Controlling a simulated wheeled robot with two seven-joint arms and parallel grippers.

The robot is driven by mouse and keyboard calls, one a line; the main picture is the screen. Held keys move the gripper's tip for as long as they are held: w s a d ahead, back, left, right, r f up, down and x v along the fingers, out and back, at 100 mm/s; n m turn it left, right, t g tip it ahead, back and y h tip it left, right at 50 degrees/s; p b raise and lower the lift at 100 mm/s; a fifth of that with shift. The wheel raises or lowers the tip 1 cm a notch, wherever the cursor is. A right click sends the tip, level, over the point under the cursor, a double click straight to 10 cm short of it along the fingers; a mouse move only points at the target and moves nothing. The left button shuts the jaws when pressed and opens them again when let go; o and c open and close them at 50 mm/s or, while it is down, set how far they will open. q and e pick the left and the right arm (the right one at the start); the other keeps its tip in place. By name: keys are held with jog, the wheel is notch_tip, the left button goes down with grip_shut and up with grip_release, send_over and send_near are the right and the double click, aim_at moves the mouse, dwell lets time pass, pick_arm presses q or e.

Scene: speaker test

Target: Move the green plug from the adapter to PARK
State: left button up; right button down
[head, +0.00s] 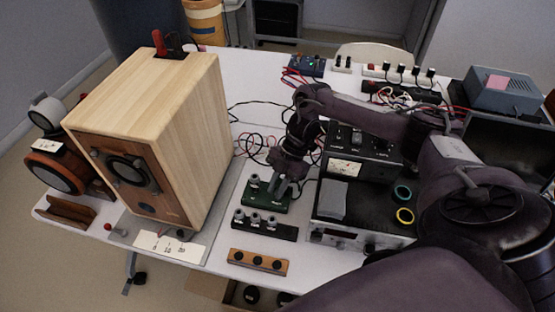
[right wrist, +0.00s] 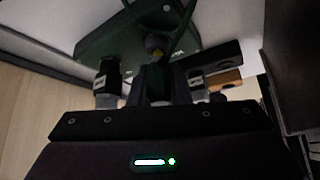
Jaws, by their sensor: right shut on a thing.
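The green adapter (head: 262,204) lies on the white table, right of the wooden speaker, with a grey-topped plug (head: 254,181) standing on its left part. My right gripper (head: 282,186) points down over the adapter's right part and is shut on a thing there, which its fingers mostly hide. In the right wrist view the fingers (right wrist: 166,86) close in front of the green adapter (right wrist: 125,38). A green cable rises beside a small yellow spot at the fingertips, which fits the green plug. I cannot tell whether the plug is still seated. No PARK label is readable. My left gripper is out of view.
A black strip with several plugs (head: 264,230) lies just in front of the adapter. Nearer is a wooden block with dark holes (head: 258,262). The wooden speaker (head: 160,140) stands left. A black instrument (head: 365,205) with coloured rings stands close on the right.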

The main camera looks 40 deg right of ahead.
jog(key=shift+f+b, duration=0.3)
jog(key=shift+f, duration=0.15)
jog(key=c, duration=1.3)
grip_release()
jog(key=shift+r, duration=0.15)
jog(key=shift+r+p, duration=3.15)
jog(key=shift+r, duration=0.5)
